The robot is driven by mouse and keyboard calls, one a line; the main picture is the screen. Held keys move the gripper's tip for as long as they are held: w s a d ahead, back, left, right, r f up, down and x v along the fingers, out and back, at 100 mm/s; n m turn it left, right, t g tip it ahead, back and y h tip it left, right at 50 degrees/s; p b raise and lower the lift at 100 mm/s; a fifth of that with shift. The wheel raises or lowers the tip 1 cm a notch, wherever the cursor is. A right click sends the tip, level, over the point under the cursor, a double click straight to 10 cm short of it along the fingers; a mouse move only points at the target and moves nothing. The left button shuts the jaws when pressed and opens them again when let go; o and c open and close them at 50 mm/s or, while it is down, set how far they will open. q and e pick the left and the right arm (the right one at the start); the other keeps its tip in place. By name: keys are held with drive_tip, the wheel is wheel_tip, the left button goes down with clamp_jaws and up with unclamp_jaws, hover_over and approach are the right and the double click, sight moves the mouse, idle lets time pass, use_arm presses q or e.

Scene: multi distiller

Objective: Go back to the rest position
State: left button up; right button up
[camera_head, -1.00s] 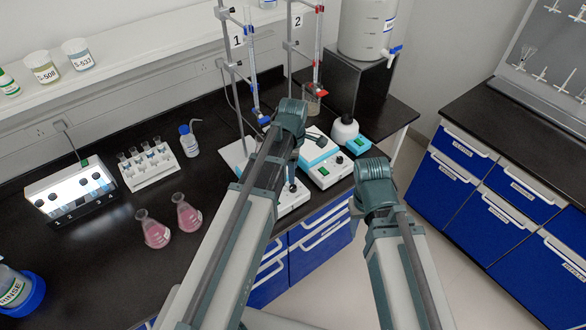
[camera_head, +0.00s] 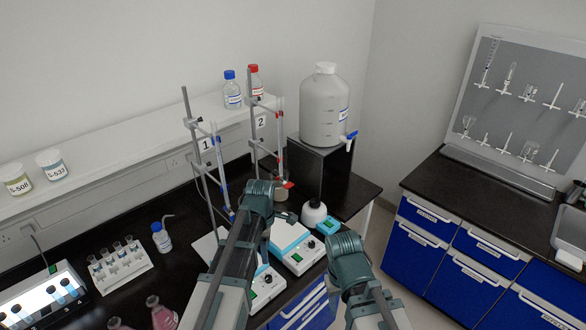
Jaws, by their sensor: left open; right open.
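My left arm (camera_head: 235,260) comes up from the bottom edge in the head view. Its rounded grey-green joint (camera_head: 259,195) stands in front of the bench, overlapping the stirrer area. My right arm (camera_head: 375,308) comes in lower and to the right, with its joint (camera_head: 347,247) in front of the bench's right end. The fingers of both grippers are hidden behind or below the arm links. I see nothing held at either visible arm end.
The black bench carries two stirrers (camera_head: 292,250), burette stands (camera_head: 190,125), a wash bottle (camera_head: 161,238), a tube rack (camera_head: 120,268), a lit box (camera_head: 45,302) and pink flasks (camera_head: 163,314). A white carboy (camera_head: 325,108) stands behind. Floor shows right of the bench.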

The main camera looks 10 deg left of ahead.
use_arm(q)
drive_tip(key=s+d+f+m+b, duration=0.3)
drive_tip(key=s+d+m, duration=0.2)
drive_tip(key=m, duration=0.6)
drive_tip(key=s+d+f+m+y+b, duration=0.1)
drive_tip(key=s+d+f+m+b, duration=0.3)
drive_tip(key=s+m, duration=0.6)
drive_tip(key=shift+d+m, duration=1.1)
drive_tip(key=shift+m, duration=0.1)
